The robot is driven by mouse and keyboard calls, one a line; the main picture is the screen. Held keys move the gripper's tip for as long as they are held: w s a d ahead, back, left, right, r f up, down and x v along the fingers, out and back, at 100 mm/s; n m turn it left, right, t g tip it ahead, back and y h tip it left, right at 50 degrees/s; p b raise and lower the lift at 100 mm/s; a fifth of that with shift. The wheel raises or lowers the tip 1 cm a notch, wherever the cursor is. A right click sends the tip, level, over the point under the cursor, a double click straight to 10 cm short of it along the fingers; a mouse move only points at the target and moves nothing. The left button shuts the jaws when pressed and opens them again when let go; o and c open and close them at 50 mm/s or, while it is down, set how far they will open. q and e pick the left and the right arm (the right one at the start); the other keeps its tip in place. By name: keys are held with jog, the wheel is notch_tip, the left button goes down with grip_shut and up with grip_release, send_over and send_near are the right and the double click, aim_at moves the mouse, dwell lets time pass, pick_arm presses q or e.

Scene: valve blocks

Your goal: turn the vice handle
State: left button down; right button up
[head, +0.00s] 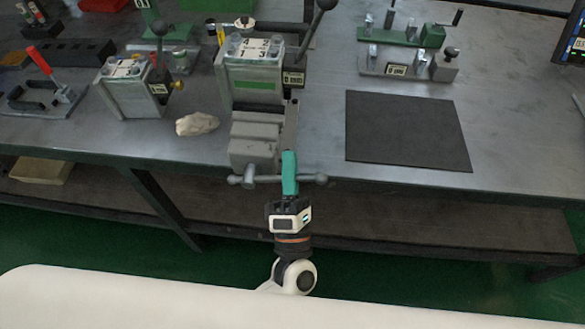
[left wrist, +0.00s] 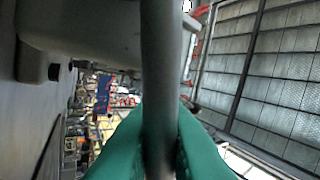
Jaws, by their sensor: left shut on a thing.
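The grey vice (head: 256,140) stands at the front edge of the workbench, with a valve block (head: 252,85) in its jaws. Its handle (head: 314,179) is a grey bar with knobbed ends, lying nearly level in front of the bench edge. My left gripper (head: 289,172), with green fingers, is shut on the handle bar, a little right of the screw end. In the left wrist view the bar (left wrist: 160,85) runs upright between the two green fingers (left wrist: 160,150). My right gripper is in neither view.
A second valve block (head: 133,90) and a crumpled pale cloth (head: 197,123) are left of the vice. A black mat (head: 407,130) lies to the right, with green and grey fixtures (head: 405,50) behind it. A red-handled clamp (head: 42,80) is at far left. Free room lies before the bench.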

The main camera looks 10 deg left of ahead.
pick_arm(q)
jog(key=n+y, duration=0.1)
jog(key=r+n+y, duration=0.1)
jog(key=n, duration=0.1)
jog(key=shift+a+r+g, duration=0.2)
jog(key=shift+a+g, duration=0.1)
jog(key=shift+g, duration=0.1)
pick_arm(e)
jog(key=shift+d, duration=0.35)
pick_arm(q)
jog(key=shift+n, duration=0.4)
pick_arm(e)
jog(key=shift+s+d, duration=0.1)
pick_arm(q)
jog(key=c, duration=1.8)
grip_release()
jog(key=shift+o, duration=0.2)
jog(key=shift+r, duration=0.1)
